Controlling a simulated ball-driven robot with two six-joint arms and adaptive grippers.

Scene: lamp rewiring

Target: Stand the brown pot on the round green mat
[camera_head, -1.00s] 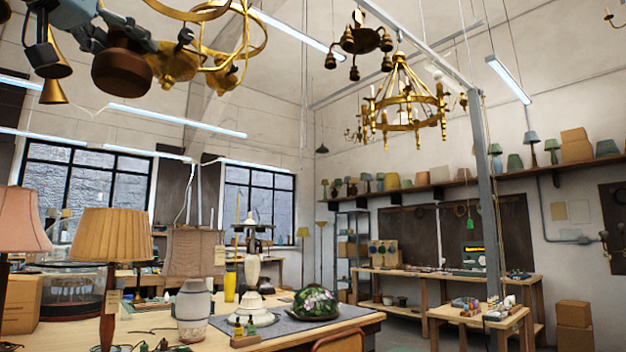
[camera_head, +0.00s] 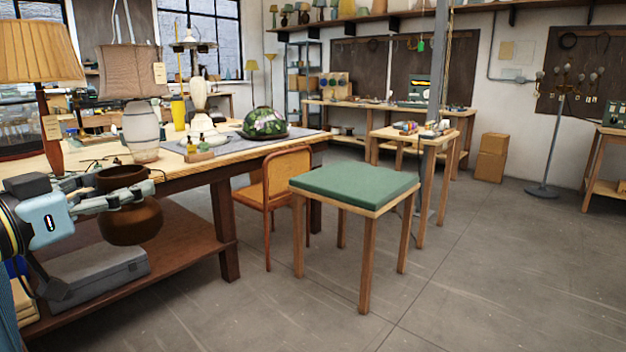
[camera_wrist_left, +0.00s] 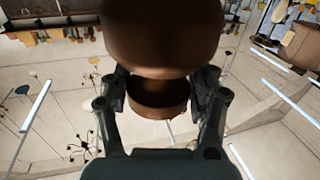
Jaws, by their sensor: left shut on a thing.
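The brown pot (camera_head: 130,219) is in my left gripper (camera_head: 128,192), at the left of the head view. It is held upright, by its neck, in front of the long workbench. In the left wrist view the pot (camera_wrist_left: 165,35) fills the upper middle, with its neck between the two fingers. My left gripper is shut on it. I do not see a round green mat; a small table (camera_head: 355,184) to the right of the pot has a square green top, which is bare. My right gripper is not in view.
The long workbench (camera_head: 185,172) carries lamps, a pale vase (camera_head: 141,132) and a coloured glass dome (camera_head: 265,122). A grey case (camera_head: 98,277) lies on its lower shelf. An orange chair (camera_head: 286,180) stands between bench and small table. The floor at front right is free.

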